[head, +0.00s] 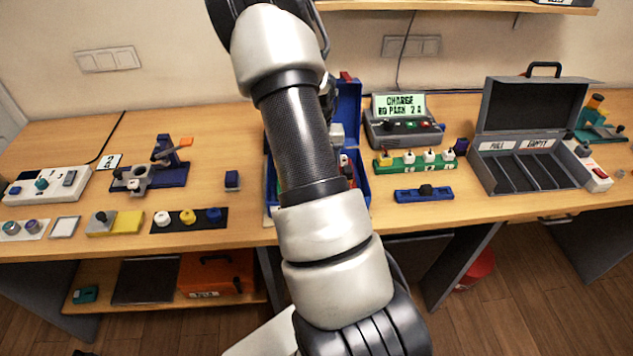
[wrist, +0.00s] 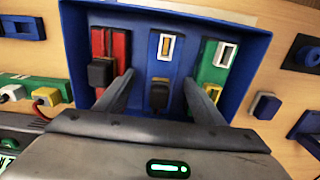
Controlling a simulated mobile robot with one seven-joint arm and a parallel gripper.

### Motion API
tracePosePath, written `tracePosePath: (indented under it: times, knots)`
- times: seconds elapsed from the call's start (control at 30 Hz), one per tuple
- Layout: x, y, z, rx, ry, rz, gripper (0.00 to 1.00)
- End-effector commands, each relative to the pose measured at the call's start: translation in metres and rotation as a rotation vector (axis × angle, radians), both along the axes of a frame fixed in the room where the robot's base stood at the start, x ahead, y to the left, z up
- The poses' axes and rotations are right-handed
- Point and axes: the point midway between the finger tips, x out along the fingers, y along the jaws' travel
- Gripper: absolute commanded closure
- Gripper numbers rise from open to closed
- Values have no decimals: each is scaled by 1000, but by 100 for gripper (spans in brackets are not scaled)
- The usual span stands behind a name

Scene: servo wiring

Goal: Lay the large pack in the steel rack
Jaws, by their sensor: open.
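Several packs sit in a blue box (wrist: 248,50), seen from above in the wrist view: a red pack (wrist: 121,48), a blue pack (wrist: 178,70) and a green pack (wrist: 215,75). I cannot tell which one is the large pack. My gripper (wrist: 160,79) is open and reaches into the box. Its fingers stand apart on both sides of the blue pack's black plug, with nothing visibly held. In the head view my arm hides the gripper and most of the box (head: 349,110). A grey case (head: 528,102) with slots labelled FULL and EMPTY stands open at the right; it may be the steel rack.
A blue fixture (head: 165,176) and small part trays are at the left.

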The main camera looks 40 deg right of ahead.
Motion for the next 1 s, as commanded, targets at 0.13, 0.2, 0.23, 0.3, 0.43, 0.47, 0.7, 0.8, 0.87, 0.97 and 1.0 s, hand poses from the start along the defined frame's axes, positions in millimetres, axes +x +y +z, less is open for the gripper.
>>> tracePosePath:
  times: [0.13, 0.2, 0.23, 0.3, 0.43, 0.47, 0.7, 0.8, 0.87, 0.97, 1.0]
  knots:
    - [0, 1, -12, 1, 1, 2, 38]
    - [0, 1, -14, 0, -1, 1, 38]
    - [0, 1, -14, 0, -1, 1, 38]
    - [0, 1, -13, 0, -1, 2, 38]
    - [0, 1, -13, 0, -1, 2, 49]
    - [0, 1, -13, 0, -1, 2, 54]
    - [0, 1, -13, 0, 0, 2, 95]
    - [1, 0, -12, -1, -3, 2, 100]
    - [1, 0, -12, -1, -3, 2, 100]
    - [1, 0, -12, -1, -3, 2, 100]
    - [1, 0, -10, -1, -3, 2, 100]
